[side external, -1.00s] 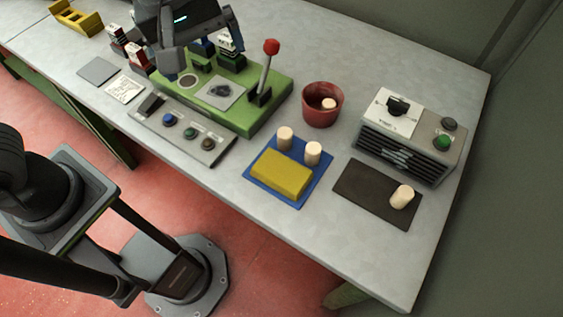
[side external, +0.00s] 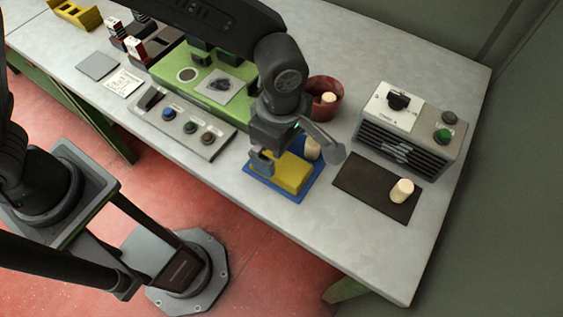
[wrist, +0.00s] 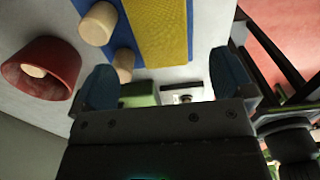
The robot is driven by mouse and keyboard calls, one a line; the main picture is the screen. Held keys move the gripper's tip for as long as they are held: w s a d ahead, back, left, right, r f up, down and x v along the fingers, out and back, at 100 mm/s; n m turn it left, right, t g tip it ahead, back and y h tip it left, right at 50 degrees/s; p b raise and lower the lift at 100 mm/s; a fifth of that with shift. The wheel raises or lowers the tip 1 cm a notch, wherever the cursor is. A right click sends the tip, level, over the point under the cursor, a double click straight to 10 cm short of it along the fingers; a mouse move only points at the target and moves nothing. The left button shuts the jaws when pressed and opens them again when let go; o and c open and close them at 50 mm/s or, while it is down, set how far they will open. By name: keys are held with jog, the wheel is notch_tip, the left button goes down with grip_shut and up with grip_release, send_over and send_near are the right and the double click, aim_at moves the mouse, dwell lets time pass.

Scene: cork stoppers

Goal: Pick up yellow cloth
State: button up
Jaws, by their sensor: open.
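The yellow cloth (side external: 293,178) is a thick folded block lying on a blue mat (side external: 290,197) near the front edge of the table. In the wrist view the cloth (wrist: 160,30) is at the top centre, beyond my fingertips. My gripper (side external: 297,161) is open and hangs over the mat, with one finger at the cloth's left end and the other to its upper right. It partly covers the cloth and the stoppers. In the wrist view my gripper (wrist: 163,82) has nothing between its fingers. Two cork stoppers (wrist: 98,24) stand on the mat beside the cloth.
A red pot (side external: 326,92) with a stopper inside stands behind my gripper. A dark mat (side external: 362,187) with one stopper (side external: 402,191) lies to the right, below a vented control box (side external: 405,150). A button panel (side external: 178,127) is to the left. The front right table is clear.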

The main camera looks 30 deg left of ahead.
aim_at(281, 163)
jog(key=shift+f, duration=3.15)
jog(key=c, duration=1)
jog(key=shift+o, duration=0.2)
jog(key=shift+r, duration=0.15)
jog(key=shift+r, duration=0.65)
notch_tip(281, 163, up, 3)
jog(key=shift+d+f, duration=0.1)
jog(key=w+a+r, duration=0.3)
jog(key=a+r, duration=0.3)
jog(key=a, duration=0.5)
jog(key=shift+a+r, duration=0.2)
jog(key=shift+r, duration=0.15)
